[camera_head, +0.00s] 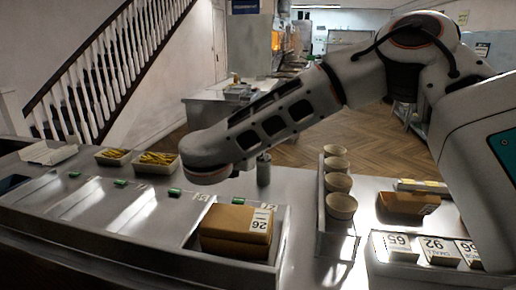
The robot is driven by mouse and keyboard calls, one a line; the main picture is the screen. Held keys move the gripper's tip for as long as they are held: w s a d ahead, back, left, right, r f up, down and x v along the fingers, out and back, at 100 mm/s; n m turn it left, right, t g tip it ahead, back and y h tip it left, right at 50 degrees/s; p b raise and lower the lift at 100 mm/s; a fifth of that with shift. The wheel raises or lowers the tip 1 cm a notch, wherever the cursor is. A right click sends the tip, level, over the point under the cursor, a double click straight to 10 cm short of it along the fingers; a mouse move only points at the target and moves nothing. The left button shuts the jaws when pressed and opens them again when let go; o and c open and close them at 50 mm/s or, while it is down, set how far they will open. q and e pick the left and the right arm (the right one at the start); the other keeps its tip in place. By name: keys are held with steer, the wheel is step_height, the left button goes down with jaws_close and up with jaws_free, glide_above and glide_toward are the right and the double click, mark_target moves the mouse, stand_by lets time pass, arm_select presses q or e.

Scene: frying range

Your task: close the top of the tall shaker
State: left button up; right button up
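A grey upright cylinder (263,169), which looks like the tall shaker, stands at the back of the counter just beyond my arm. It is small and partly hidden by the arm, and I cannot tell whether its top is open or closed. My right arm comes in from the right and reaches across the counter to the left. Its far end hangs just left of the cylinder, with no gripper fingers visible. My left gripper is also out of view.
Brown boxes (235,245) sit in a metal tray in front. Stacked bowls (341,206) stand right of the cylinder. Trays of fries (156,162) lie at the back left. Numbered boxes (440,249) are at the right. The left counter (95,215) is mostly clear.

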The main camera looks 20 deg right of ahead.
steer(key=x, duration=0.6)
steer(key=shift+w+d+p, duration=0.2)
steer(key=shift+w+p, duration=0.1)
steer(key=shift+p, duration=0.1)
steer(key=shift+f, duration=0.15)
jaws_close()
